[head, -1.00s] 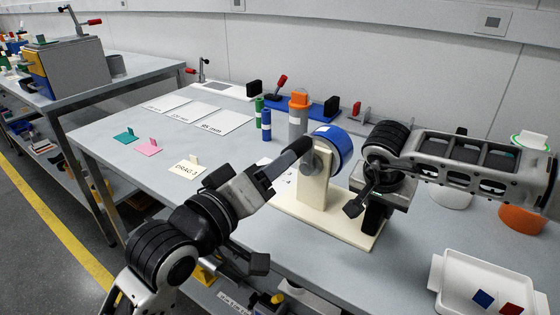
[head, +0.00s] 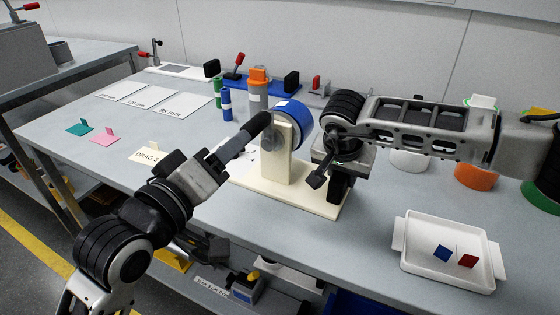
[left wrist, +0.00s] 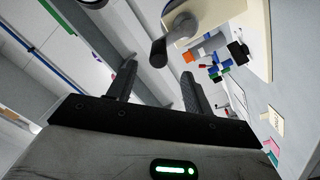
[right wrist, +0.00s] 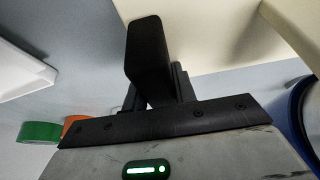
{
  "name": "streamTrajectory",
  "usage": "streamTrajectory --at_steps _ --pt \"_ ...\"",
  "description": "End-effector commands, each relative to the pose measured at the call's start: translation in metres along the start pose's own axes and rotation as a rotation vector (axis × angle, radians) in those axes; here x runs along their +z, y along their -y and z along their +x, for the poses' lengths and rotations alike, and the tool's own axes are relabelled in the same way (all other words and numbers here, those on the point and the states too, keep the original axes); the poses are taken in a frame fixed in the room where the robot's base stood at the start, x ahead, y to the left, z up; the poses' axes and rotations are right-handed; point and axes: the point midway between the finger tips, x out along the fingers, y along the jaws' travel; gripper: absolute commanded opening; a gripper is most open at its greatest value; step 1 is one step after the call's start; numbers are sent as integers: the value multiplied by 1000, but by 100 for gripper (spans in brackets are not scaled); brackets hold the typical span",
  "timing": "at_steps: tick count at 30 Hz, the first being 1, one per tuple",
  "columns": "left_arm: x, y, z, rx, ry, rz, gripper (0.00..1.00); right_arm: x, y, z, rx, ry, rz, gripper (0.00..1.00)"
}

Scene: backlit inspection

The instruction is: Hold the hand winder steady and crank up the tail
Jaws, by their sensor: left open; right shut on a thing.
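The hand winder has a cream base (head: 245,177), an upright cream post (head: 279,160) and a blue drum (head: 294,113). It stands on the grey table. My left gripper (head: 260,125) is at the left side of the post, near the crank. In the left wrist view the crank's dark knob (left wrist: 158,52) lies just ahead of the two parted, empty fingers (left wrist: 159,76). The cream winder part (right wrist: 195,30) fills the right wrist view's top. I cannot make out a tail.
A white tray (head: 404,252) with a blue and a red chip sits at the right front. White, orange (head: 475,176) and green rolls stand behind it. Cards lie on the left; some table there is clear.

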Motion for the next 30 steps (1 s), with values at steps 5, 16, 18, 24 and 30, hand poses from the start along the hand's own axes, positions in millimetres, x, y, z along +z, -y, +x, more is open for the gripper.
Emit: streamTrajectory --at_steps 5,16,18,24,30 --pt "0 0 0 0 0 0 51 3 0 2 2 6 -1 41" --pt "0 0 0 0 0 0 51 0 0 -2 0 1 0 53" --pt "0 0 0 0 0 0 51 0 0 -8 -2 0 0 53" --pt "0 0 0 0 0 0 51 0 1 -45 -4 -1 -1 53" --pt "0 0 0 0 0 0 51 0 0 -87 -2 0 -1 53"
